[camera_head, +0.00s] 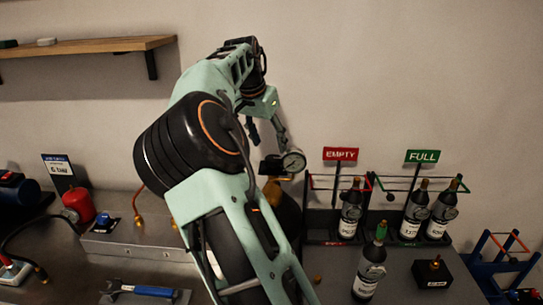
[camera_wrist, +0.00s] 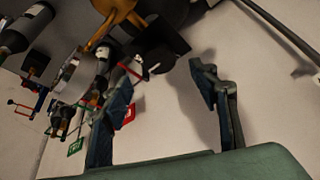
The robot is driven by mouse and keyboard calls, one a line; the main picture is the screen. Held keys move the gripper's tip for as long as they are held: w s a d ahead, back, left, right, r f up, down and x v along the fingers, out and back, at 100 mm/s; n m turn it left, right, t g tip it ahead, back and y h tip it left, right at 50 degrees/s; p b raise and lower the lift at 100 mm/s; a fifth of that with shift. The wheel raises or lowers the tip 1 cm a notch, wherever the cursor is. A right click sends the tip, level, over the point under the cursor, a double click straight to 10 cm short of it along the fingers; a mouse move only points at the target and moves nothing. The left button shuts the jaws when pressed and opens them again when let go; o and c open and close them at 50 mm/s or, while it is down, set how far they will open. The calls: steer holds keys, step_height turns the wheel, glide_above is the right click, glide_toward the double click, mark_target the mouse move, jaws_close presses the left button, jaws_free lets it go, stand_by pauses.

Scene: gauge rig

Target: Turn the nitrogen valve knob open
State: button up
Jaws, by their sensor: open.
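My gripper (camera_head: 267,135) is raised in front of the wall, above the brass fitting (camera_head: 277,178) and round gauge (camera_head: 293,161). In the wrist view its two fingers are wide apart with nothing gripped between them (camera_wrist: 160,90). A dark knob-like part (camera_head: 268,167) shows just left of the gauge, below the fingers; I cannot tell for sure that it is the nitrogen valve knob. In the wrist view the brass fitting (camera_wrist: 112,14) and the gauge (camera_wrist: 74,78) are at the upper left, beyond the fingers. My arm hides much of the cylinder below the fitting.
Dark bottles stand in racks under the EMPTY sign (camera_head: 341,154) and the FULL sign (camera_head: 422,156). A separate bottle (camera_head: 370,272) stands in front, beside a black block (camera_head: 432,272). A wooden shelf (camera_head: 90,46) is on the wall.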

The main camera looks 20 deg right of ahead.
mark_target(274, 158)
steer(key=x, duration=0.6)
steer(key=shift+w+d, duration=0.1)
steer(key=shift+c, duration=0.4)
steer(key=c, duration=1.1)
